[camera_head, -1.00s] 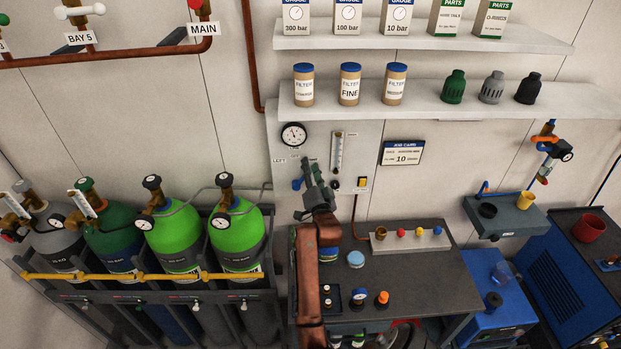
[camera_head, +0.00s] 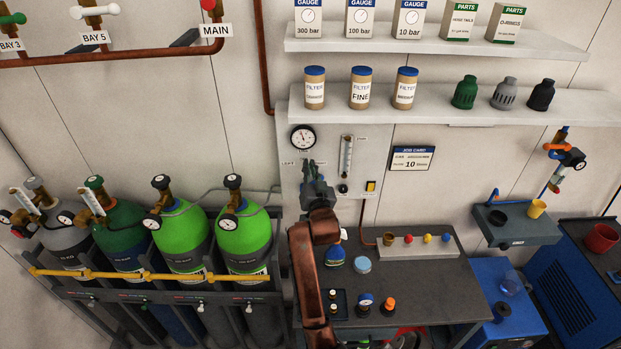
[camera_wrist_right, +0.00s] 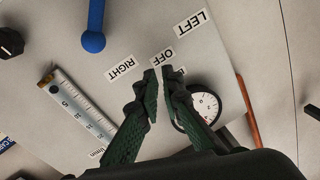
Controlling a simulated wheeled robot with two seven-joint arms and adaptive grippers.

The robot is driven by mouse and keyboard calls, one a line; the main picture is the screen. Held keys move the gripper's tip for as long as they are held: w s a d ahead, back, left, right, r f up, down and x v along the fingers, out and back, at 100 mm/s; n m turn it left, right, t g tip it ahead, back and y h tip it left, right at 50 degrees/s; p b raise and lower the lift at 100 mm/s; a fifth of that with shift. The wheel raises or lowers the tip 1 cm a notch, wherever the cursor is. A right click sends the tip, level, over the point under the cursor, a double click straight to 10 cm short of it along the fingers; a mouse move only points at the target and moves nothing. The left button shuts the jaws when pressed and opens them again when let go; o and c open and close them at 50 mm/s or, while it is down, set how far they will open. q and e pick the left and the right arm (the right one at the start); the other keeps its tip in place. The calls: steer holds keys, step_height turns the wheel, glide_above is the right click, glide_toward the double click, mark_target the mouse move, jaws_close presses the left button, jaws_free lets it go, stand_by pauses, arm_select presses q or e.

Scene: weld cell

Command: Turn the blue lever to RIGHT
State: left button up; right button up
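The blue lever (camera_wrist_right: 93,30) shows at the top of the right wrist view. Its round end is nearer the RIGHT label (camera_wrist_right: 121,68) than the OFF label (camera_wrist_right: 162,58) or LEFT label (camera_wrist_right: 194,25); its pivot is out of frame. My right gripper (camera_wrist_right: 158,72) has its dark green fingertips close together, with only a narrow gap and nothing between them. It is apart from the lever, below and right of it there. In the head view my right gripper (camera_head: 310,168) is in front of the panel (camera_head: 362,150) and hides the lever. My left gripper is not in view.
A round gauge (camera_head: 302,138) and a flow tube (camera_head: 346,157) are on the panel close to my right gripper. Below is a grey bench (camera_head: 430,285) with small parts. Green gas cylinders (camera_head: 245,245) stand left of my right arm. A shelf (camera_head: 450,112) juts out above.

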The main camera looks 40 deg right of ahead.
steer(key=a+f+n, duration=0.1)
steer(key=n, duration=0.1)
steer(key=s+a+f+n+g, duration=0.1)
steer(key=a+n, duration=0.1)
steer(key=a+f+n, duration=0.1)
steer(key=a+n, duration=0.1)
steer(key=n, duration=0.1)
steer(key=shift+s+a+g+h+b, duration=0.15)
steer(key=shift+s+g+h+b, duration=0.15)
steer(key=shift+g+b, duration=0.1)
jaws_close()
steer(key=s+a+f+n+g+h, duration=0.1)
steer(key=s+a+f+n+h, duration=0.15)
steer(key=a+n, duration=0.25)
steer(key=shift+y, duration=0.35)
steer(key=x, duration=0.3)
steer(key=p+x, duration=0.1)
steer(key=x, duration=0.2)
steer(key=r+p+x, duration=0.1)
steer(key=x, duration=0.3)
steer(key=shift+s+d+r, duration=0.15)
steer(key=shift+s+d, duration=0.1)
steer(key=shift+s, duration=0.05)
steer(key=s+d+f, duration=0.1)
steer(key=d+f+p, duration=0.1)
steer(key=shift+s+d+f, duration=0.25)
steer(key=shift+s+d, duration=0.1)
steer(key=shift+s, duration=0.1)
